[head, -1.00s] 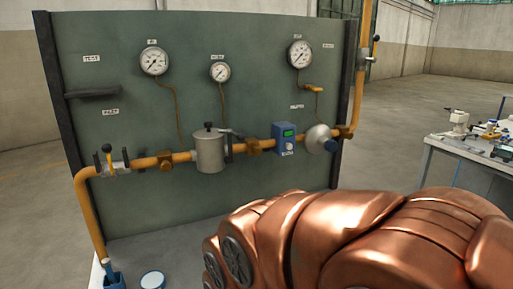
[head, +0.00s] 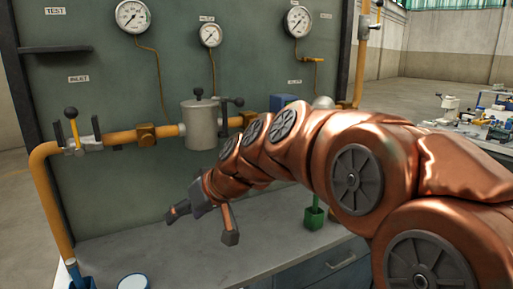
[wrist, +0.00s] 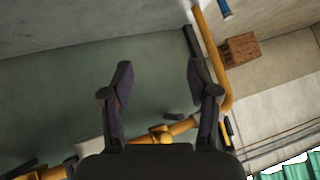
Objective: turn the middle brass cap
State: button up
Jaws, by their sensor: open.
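Brass fittings sit along the yellow pipe on the green panel. In the head view the left brass cap (head: 145,133) is clear. The middle brass cap (head: 249,118) shows just right of the grey cylinder, partly hidden by my arm. The right one is hidden behind my arm. My gripper (head: 201,227) is open and empty, below the pipe and in front of the panel, apart from the caps. In the wrist view my gripper (wrist: 158,80) has its fingers spread, with the yellow pipe low between them and a rounded yellow piece I cannot identify.
The grey cylinder (head: 200,125) stands out from the pipe beside the middle cap. A lever valve (head: 76,135) is at the left. Gauges (head: 133,16) are above. A grey bench (head: 170,250) below carries a green container (head: 314,215). A cluttered table is at the right.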

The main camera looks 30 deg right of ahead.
jog(key=w+d+r+m+t+h+b, duration=0.1)
jog(key=w+d+r+t+b, duration=0.3)
jog(key=d, duration=0.3)
jog(key=w+d+r+t+h+b, duration=0.1)
jog(key=w+d+t+b, duration=0.25)
jog(key=w+d, duration=0.3)
jog(key=d+r+m+t+h+b, duration=0.1)
jog(key=d+r+h+b, duration=0.15)
jog(key=d, duration=0.55)
jog(key=d+r+m+t+h+b, duration=0.1)
jog(key=d+r+t+h+b, duration=0.2)
jog(key=d, duration=0.4)
jog(key=shift+g+y, duration=0.65)
jog(key=shift+y, duration=0.1)
jog(key=shift+w+d+r, duration=0.1)
jog(key=shift+w+d, duration=0.05)
jog(key=shift+w, duration=1.05)
jog(key=shift+w+d+r, duration=0.1)
jog(key=shift+w+d, duration=0.05)
jog(key=shift+w, duration=1.05)
jog(key=shift+w+d+r, duration=0.1)
jog(key=shift+w+d, duration=0.05)
jog(key=shift+w, duration=1.05)
jog(key=shift+f, duration=0.1)
grip_shut()
